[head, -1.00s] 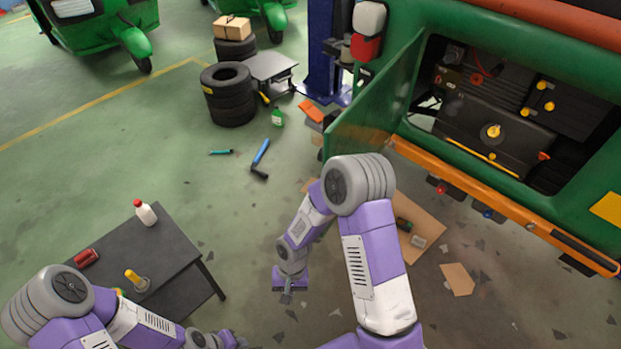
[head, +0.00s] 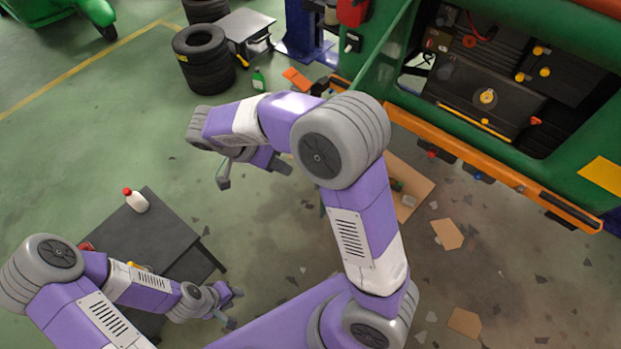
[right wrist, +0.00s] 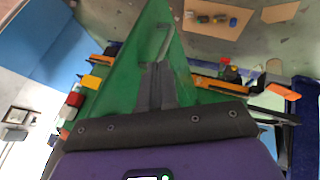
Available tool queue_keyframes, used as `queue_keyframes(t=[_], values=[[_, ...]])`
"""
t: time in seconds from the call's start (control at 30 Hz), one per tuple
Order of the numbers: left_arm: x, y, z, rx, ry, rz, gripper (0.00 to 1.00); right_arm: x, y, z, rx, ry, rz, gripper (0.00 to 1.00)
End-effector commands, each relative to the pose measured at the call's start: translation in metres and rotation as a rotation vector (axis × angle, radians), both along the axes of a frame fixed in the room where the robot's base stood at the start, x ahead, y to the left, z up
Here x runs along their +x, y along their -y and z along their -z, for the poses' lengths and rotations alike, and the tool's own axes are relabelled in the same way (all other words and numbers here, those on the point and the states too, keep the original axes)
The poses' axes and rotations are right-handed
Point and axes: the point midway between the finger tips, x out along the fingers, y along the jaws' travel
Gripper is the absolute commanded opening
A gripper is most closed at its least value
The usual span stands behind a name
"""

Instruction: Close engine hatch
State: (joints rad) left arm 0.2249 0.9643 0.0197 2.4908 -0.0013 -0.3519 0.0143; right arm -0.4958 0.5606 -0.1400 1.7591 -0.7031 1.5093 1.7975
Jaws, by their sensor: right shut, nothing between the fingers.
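The green engine hatch (head: 385,72) stands open at the left side of the engine bay (head: 510,85), partly hidden by my right arm's elbow. The bay is uncovered. In the right wrist view a green panel, apparently the hatch (right wrist: 182,65), lies behind my right gripper (right wrist: 158,72), whose fingers are together and empty. I cannot tell whether they touch the panel. In the head view the right gripper hangs left of the hatch. My left gripper (head: 234,307) is open and empty beside the dark table, far from the hatch.
Stacked tyres (head: 203,60) stand at upper left. An orange bumper (head: 460,150) runs below the bay. Cardboard pieces (head: 447,233) lie on the floor.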

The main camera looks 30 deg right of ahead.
Motion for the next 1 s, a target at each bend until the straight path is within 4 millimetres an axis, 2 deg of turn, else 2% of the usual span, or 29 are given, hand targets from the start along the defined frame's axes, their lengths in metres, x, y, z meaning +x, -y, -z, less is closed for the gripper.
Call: queue_keyframes(t=[0.2, 0.3, 0.6, 1.0], values=[[0.0, 0.0, 0.001, 0.0, 0.0, 0.0, 0.38, -0.01, 0.029, 0.04, 0.0, -0.006, 0.001, 0.0], [0.0, 0.0, 0.0, 0.0, 0.0, 0.0, 0.38, -0.016, 0.04, 0.052, 0.002, -0.004, 0.0, 0.0], [0.0, 0.0, -0.005, 0.0, 0.0, 0.0, 0.38, -0.042, 0.056, 0.05, 0.003, -0.001, -0.001, 0.0], [0.0, 0.0, -0.005, 0.0, 0.0, 0.0, 0.38, -0.045, 0.058, 0.051, 0.004, -0.002, -0.002, 0.0]])
